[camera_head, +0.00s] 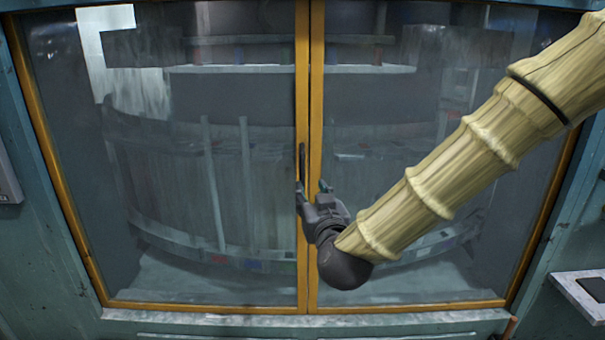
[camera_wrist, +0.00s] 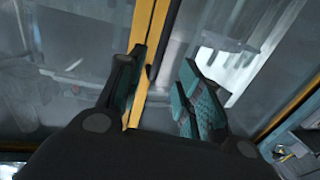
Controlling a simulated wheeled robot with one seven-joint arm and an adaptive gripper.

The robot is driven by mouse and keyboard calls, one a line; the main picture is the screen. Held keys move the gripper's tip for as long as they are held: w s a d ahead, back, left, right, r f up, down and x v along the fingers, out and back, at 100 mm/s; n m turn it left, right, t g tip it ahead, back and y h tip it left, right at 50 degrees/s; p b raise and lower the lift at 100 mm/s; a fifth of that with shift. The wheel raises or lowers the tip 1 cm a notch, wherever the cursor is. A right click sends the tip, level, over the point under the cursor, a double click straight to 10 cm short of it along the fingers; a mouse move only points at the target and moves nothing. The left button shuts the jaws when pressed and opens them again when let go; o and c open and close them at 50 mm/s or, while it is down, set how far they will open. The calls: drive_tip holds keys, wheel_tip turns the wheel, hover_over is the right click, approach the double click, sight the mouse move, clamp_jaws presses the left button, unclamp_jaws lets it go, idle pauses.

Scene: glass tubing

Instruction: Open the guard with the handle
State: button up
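The guard is a pair of large glass panels in yellow frames, with a left panel (camera_head: 190,130) and a right panel (camera_head: 420,100). Their yellow uprights meet in the middle, and both look shut. A slim black vertical handle (camera_head: 302,158) is on the left panel's upright; its lower end is close to my gripper or hidden by it. My gripper (camera_head: 314,190) is open, its fingers at the middle uprights just below the handle's visible part. In the wrist view my gripper's fingers (camera_wrist: 163,78) are apart, with the yellow upright (camera_wrist: 140,60) running behind and beside the left finger. Contact cannot be told.
Behind the glass are a shelf (camera_head: 290,69) and a large round machine, blurred. A teal wall surrounds the guard. A pale ledge (camera_head: 585,290) with a dark item juts out at the lower right. A grey box (camera_head: 8,180) is at the left edge.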

sight(303, 174)
drive_tip(key=w+p, duration=0.1)
drive_tip(key=w, duration=0.2)
drive_tip(key=w+a+p, duration=0.1)
drive_tip(key=w, duration=0.3)
drive_tip(key=w+a+p, duration=0.1)
drive_tip(key=w+p, duration=0.1)
drive_tip(key=w, duration=0.1)
drive_tip(key=shift+w+a+r, duration=0.15)
drive_tip(key=shift+w+r, duration=0.2)
drive_tip(key=shift+c, duration=0.3)
clamp_jaws()
